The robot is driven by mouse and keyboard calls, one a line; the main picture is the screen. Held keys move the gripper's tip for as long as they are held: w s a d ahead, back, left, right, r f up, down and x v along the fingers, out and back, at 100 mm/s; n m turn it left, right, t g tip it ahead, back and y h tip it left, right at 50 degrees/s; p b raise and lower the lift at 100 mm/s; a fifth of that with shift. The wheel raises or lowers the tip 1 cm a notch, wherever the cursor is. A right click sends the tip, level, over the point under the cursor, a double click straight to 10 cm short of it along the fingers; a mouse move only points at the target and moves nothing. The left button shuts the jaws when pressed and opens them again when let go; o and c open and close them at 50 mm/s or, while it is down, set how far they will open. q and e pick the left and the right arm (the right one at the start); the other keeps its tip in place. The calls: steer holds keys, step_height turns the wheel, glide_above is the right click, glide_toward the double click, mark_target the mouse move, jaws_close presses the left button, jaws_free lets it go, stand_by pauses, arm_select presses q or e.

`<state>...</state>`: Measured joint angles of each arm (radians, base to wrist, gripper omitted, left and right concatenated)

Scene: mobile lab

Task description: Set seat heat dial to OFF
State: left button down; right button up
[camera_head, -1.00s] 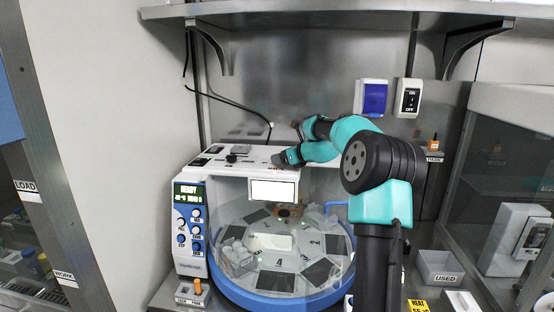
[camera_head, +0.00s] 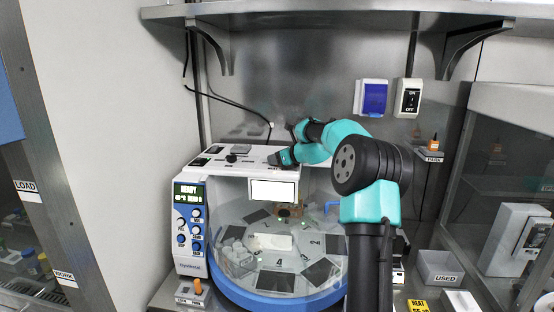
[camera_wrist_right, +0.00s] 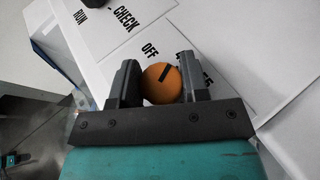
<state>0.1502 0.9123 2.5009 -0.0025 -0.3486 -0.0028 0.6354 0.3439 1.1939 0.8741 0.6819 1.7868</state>
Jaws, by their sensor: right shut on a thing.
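An orange round dial (camera_wrist_right: 161,84) sits on the white top of the machine, between the two dark fingers of my right gripper (camera_wrist_right: 160,84) in the right wrist view. The fingers are shut on it. A short black mark on the dial points to the upper right. The printed word OFF (camera_wrist_right: 150,49) is just above the dial, and another word at its right is partly covered by a finger. In the head view my right gripper (camera_head: 273,160) is at the machine's top panel and hides the dial. My left gripper is not in view.
The white machine (camera_head: 226,175) has a READY display (camera_head: 188,192) and blue knobs on its front, above a round clear chamber. A black knob (camera_head: 231,158) stands left of my right gripper. A metal shelf (camera_head: 330,12) overhangs the back wall.

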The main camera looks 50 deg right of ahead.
steer(key=shift+c, duration=0.7)
steer(key=shift+n+y, duration=0.5)
steer(key=n+g+y, duration=0.1)
steer(key=n+y, duration=0.2)
steer(key=y, duration=0.1)
steer(key=shift+n, duration=0.3)
steer(key=shift+n+g+y, duration=1.4)
steer(key=shift+n+y, duration=0.4)
steer(key=shift+n+g+y, duration=0.8)
steer(key=shift+n, duration=0.2)
steer(key=o, duration=0.9)
steer(key=shift+s+r, duration=0.1)
steer(key=shift+s, duration=0.05)
